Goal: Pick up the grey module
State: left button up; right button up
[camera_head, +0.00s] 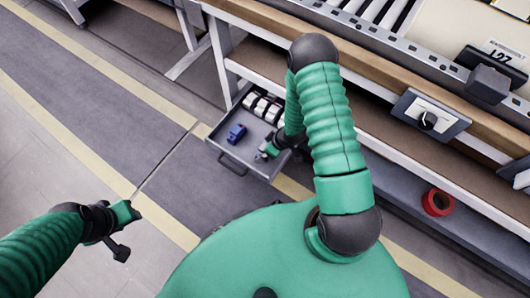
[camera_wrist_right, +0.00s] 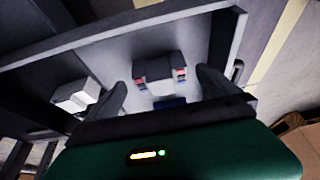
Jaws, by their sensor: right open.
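The open grey drawer (camera_head: 258,167) sticks out below the workbench. In the right wrist view a grey module (camera_wrist_right: 160,70) with small red and blue parts sits in the drawer, ahead of and between the fingers of my right gripper (camera_wrist_right: 165,92). The gripper is open, and I see no contact. In the head view my right gripper (camera_head: 268,150) reaches into the drawer's right side; the arm hides part of it, and I cannot make out the grey module clearly there. My left gripper (camera_head: 120,232) is over the floor at left, away from the drawer; its jaw state is unclear.
A blue module (camera_head: 236,133) lies in the drawer, left of my right gripper. Several white modules (camera_head: 262,107) stand in a row at the drawer's back. The workbench edge (camera_head: 385,98) is close to my right arm. A red roll (camera_head: 438,202) lies on the lower shelf.

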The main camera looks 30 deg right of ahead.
jog(key=b+x, duration=0.2)
jog(key=x, duration=0.2)
jog(key=shift+a, duration=0.1)
jog(key=shift+r, duration=0.15)
jog(key=shift+c, duration=0.3)
pick_arm(q)
notch_tip(320, 180, down, 3)
jog(key=shift+a+r, duration=0.1)
jog(key=shift+a, duration=0.05)
pick_arm(e)
jog(key=c, duration=1.5)
